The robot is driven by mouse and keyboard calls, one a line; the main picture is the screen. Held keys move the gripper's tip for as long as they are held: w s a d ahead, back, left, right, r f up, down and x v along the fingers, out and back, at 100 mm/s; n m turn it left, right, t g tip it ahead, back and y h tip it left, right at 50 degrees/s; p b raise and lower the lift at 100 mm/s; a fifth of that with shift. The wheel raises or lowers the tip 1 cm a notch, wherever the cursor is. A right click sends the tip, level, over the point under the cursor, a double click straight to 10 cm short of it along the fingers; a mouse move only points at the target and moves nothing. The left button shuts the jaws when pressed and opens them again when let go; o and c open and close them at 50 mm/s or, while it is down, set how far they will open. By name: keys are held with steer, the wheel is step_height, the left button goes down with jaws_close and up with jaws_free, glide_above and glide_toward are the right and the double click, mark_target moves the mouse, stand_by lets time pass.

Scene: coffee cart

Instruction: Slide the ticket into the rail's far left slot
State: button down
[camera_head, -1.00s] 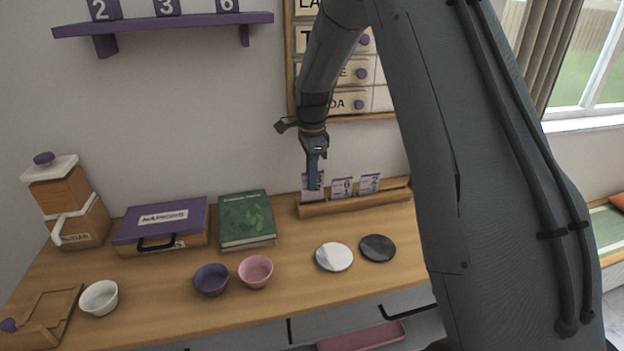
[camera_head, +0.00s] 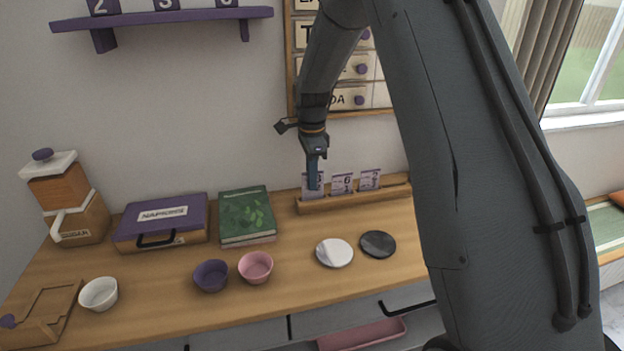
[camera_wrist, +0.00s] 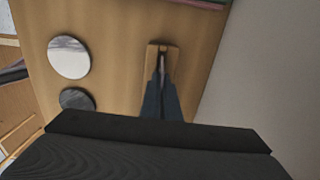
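The wooden rail (camera_head: 375,196) lies at the back of the counter near the wall. Two white-and-purple tickets, a middle one (camera_head: 342,183) and a right one (camera_head: 370,179), stand upright in it. A third ticket (camera_head: 319,184) is upright at the rail's left end, partly hidden by my gripper (camera_head: 313,187). My gripper points down there, its fingers closed together on this ticket. In the wrist view the fingers (camera_wrist: 161,62) meet over the end of the rail (camera_wrist: 153,50), with the ticket seen nearly edge-on. Whether its lower edge is fully inside the slot I cannot tell.
A green book (camera_head: 246,216) and a purple case (camera_head: 162,222) lie left of the rail. A white disc (camera_head: 334,253), a dark disc (camera_head: 378,244), a pink bowl (camera_head: 255,267) and a purple bowl (camera_head: 211,276) sit in front. The wall is close behind.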

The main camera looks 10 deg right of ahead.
steer(key=shift+f, duration=0.3)
steer(key=shift+f, duration=0.3)
steer(key=shift+f, duration=0.15)
steer(key=c, duration=1.9)
jaws_free()
steer(key=shift+c, duration=0.2)
step_height(320, 180, up, 8)
steer(key=b, duration=0.2)
steer(key=shift+b, duration=0.3)
